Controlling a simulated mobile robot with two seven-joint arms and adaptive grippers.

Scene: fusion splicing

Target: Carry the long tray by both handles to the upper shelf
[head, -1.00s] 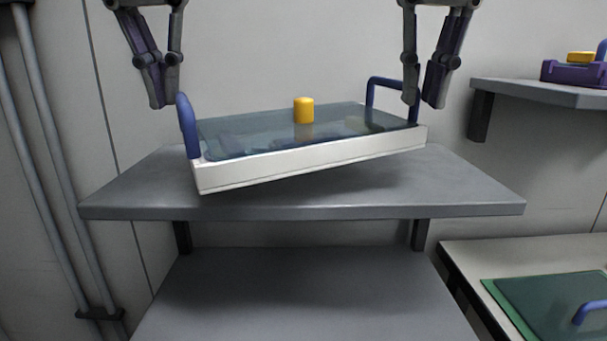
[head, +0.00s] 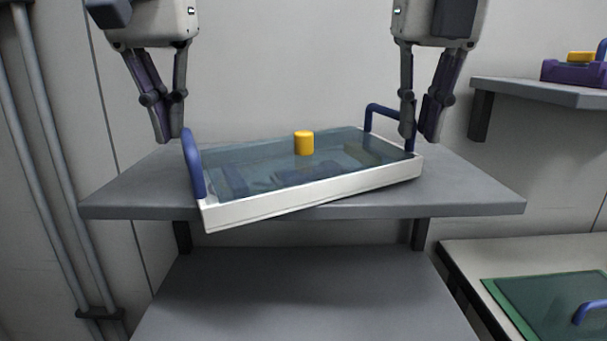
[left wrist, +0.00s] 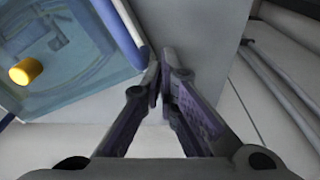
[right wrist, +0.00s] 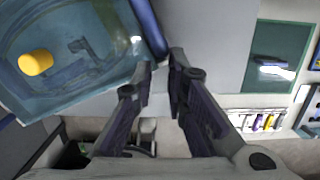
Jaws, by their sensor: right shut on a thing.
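The long tray (head: 310,195) is white with a clear bluish cover, a yellow knob (head: 304,143) and a blue handle at each end. It sits skewed at the upper shelf (head: 460,190), its left front corner past the front edge and lower than the right end. I cannot tell whether it touches the shelf. My right gripper (head: 418,142) is shut on the right handle (head: 385,110), also seen in the right wrist view (right wrist: 148,25). My left gripper (head: 172,138) is shut and empty, just beside the left handle (head: 193,165); the left wrist view shows them apart.
A lower shelf (head: 300,290) below is bare. A side shelf (head: 540,92) at right holds a purple item (head: 572,72). A table (head: 470,260) at lower right carries a green tray (head: 540,305). Pipes (head: 45,170) run down the left wall.

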